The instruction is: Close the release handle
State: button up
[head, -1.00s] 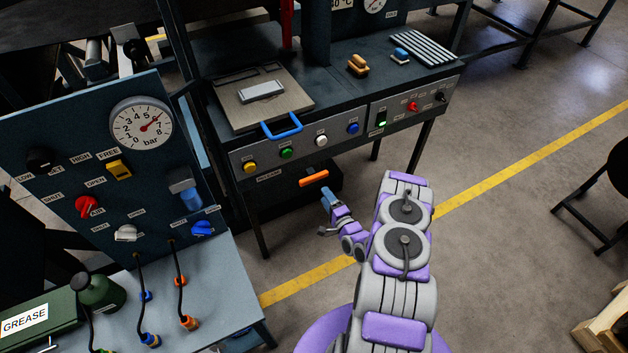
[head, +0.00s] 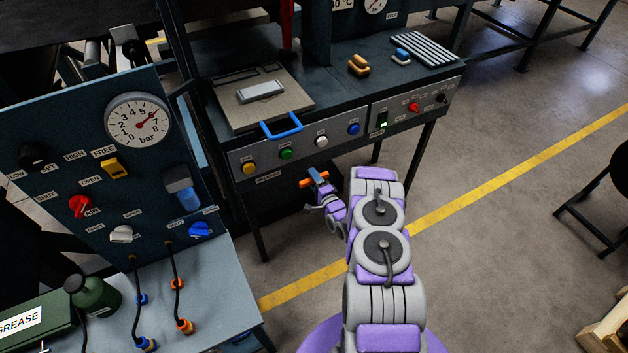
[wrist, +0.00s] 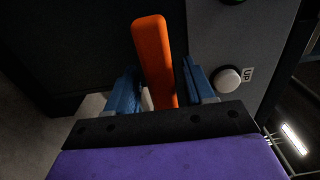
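The release handle is an orange bar (head: 304,183) under the front panel of the press, below and right of a label that seems to read RELEASE. My gripper (head: 319,178) is at this bar and covers part of it in the head view. In the wrist view the orange bar (wrist: 153,50) stands between the two blue fingers of my gripper (wrist: 160,78). The bar's far mounting is hidden in shadow.
Above the bar is the press front panel (head: 266,162) with yellow, green, white and blue buttons. A blue loop handle (head: 281,130) sticks out in front of the plate. At left stands a gauge panel (head: 75,145) with knobs. Open floor lies at right.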

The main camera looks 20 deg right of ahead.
grip_shut()
dwell(0.3)
jog(key=w+b, duration=0.1)
jog(key=w, duration=0.3)
jog(key=shift+w+a, duration=0.1)
jog(key=shift+w, duration=0.2)
jog(key=shift+o, duration=0.2)
grip_release()
jog(key=shift+f, duration=0.1)
jog(key=shift+s, duration=0.15)
jog(key=s+p, duration=0.4)
jog(key=s, duration=1.3)
jog(key=shift+d, duration=0.4)
